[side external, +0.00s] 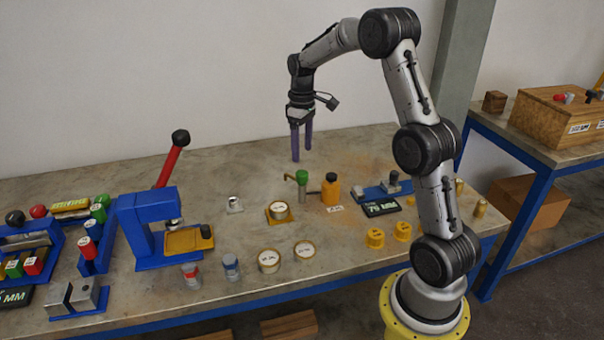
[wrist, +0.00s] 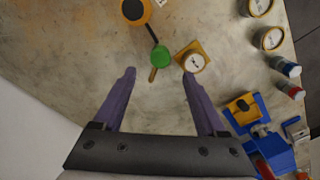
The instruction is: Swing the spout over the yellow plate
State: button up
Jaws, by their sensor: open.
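The spout (side external: 290,177) is a short tan bar under a green knob (side external: 302,176), beside an orange bottle (side external: 330,191) with a black cap. In the wrist view the spout (wrist: 153,74) points down from the green knob (wrist: 161,56), and a dark arm joins the knob to the bottle (wrist: 133,11). The yellow plate (side external: 270,216) carries a round white-topped vessel; in the wrist view the plate (wrist: 180,57) lies right of the spout, which is not over it. My gripper (side external: 302,154) has purple fingers, open and empty, above the table behind the spout.
A blue press (side external: 146,225) with a red lever stands to the left. Two round labelled vessels (side external: 269,260) sit in front of the plate. A blue stand with a display (side external: 381,208) and yellow caps (side external: 375,238) are to the right. The table behind the spout is clear.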

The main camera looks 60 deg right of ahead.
aim_at(302, 172)
notch_tip(302, 172, down, 9)
jog(key=shift+r, duration=0.1)
dwell(0.4)
grip_shut()
dwell(1.3)
